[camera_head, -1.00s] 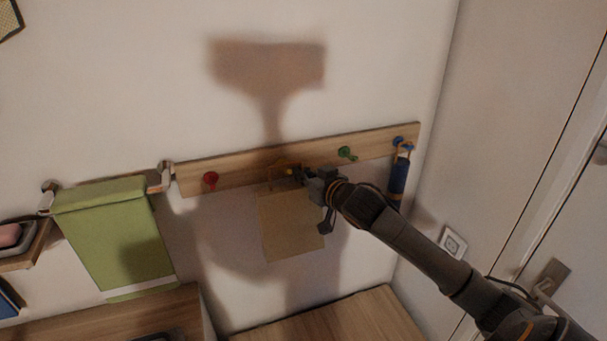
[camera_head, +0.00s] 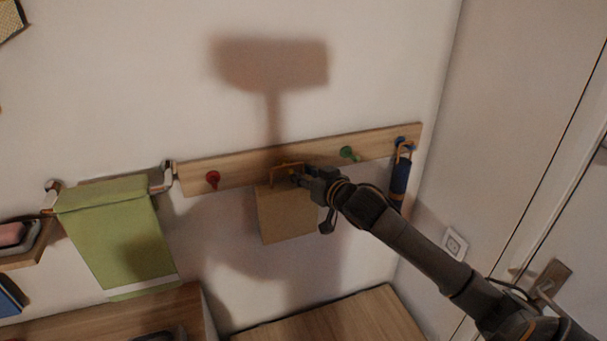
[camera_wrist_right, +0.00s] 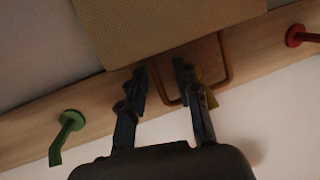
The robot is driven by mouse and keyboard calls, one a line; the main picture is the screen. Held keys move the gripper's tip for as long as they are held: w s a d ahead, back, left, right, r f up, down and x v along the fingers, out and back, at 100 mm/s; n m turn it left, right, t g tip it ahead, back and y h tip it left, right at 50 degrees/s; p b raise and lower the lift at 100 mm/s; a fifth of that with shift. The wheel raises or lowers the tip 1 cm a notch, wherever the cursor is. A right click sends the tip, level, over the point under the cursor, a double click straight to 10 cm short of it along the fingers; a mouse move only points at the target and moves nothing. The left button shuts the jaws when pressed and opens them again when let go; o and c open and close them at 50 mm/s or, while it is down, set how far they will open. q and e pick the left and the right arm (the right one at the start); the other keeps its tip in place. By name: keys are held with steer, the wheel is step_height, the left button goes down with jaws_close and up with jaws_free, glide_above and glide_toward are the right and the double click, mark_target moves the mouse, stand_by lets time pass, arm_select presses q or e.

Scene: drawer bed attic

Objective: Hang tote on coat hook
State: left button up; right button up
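The tan tote (camera_head: 285,215) is upright in front of the wooden hook rail (camera_head: 240,172), below its middle. Its thin handle loop (camera_head: 287,165) stands up across the rail. In the right wrist view, the tote (camera_wrist_right: 165,30) is at the top and its handle (camera_wrist_right: 227,70) loops beside and behind the fingers. A yellow hook (camera_wrist_right: 198,76) shows partly behind one finger, within the loop's outline; I cannot tell whether the handle rests on it. My right gripper (camera_wrist_right: 161,70) has its fingers apart, at the tote's top edge. My left gripper is not in view.
A red hook (camera_head: 212,179) is to the left and a green hook (camera_head: 349,153) to the right. A blue rolled item (camera_head: 400,175) hangs at the rail's right end. A green towel (camera_head: 115,235) hangs at left. A wooden surface (camera_head: 335,320) lies below.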

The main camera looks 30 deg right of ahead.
steer(key=v, duration=1.2)
